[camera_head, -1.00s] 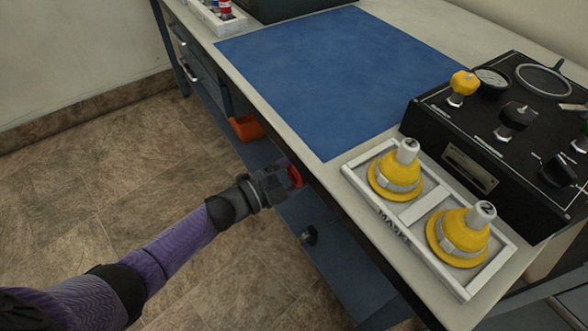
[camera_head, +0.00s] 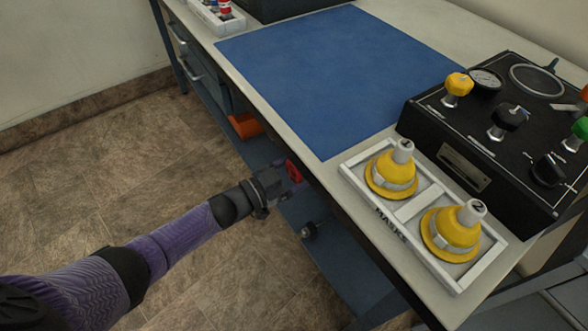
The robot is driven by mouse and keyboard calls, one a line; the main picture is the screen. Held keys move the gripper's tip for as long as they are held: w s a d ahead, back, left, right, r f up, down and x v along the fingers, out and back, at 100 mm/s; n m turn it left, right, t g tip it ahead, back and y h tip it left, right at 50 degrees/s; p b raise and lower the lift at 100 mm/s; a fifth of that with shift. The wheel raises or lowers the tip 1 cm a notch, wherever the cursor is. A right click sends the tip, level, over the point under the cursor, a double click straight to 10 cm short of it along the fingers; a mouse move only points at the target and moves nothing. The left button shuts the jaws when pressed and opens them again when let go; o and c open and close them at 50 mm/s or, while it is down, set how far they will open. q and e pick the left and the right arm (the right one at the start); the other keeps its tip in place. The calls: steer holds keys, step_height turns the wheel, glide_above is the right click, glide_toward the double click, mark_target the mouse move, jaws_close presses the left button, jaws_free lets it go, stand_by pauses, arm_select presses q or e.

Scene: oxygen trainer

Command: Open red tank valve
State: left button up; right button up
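The red valve (camera_head: 294,171) is a small red wheel under the front edge of the workbench, near the middle of the head view. My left gripper (camera_head: 287,182) is at the red wheel, and its fingers overlap it. The fingers are small and partly hidden, so I cannot tell whether they are closed on it. The tank body under the bench is not clearly visible. My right gripper is not in view.
The workbench top carries a blue mat (camera_head: 330,75), a white tray (camera_head: 459,287) with two yellow masks (camera_head: 391,174), and a black control panel (camera_head: 485,185) with knobs. A dark knob (camera_head: 308,230) and an orange object (camera_head: 245,125) sit below the bench. Floor at left is clear.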

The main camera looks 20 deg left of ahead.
arm_select(q)
steer(key=n, duration=0.5)
stand_by(0.8)
steer(key=o, duration=1.1)
steer(key=p+v, duration=0.2)
steer(key=v, duration=0.8)
steer(key=shift+p, duration=0.4)
steer(key=shift+f, duration=0.1)
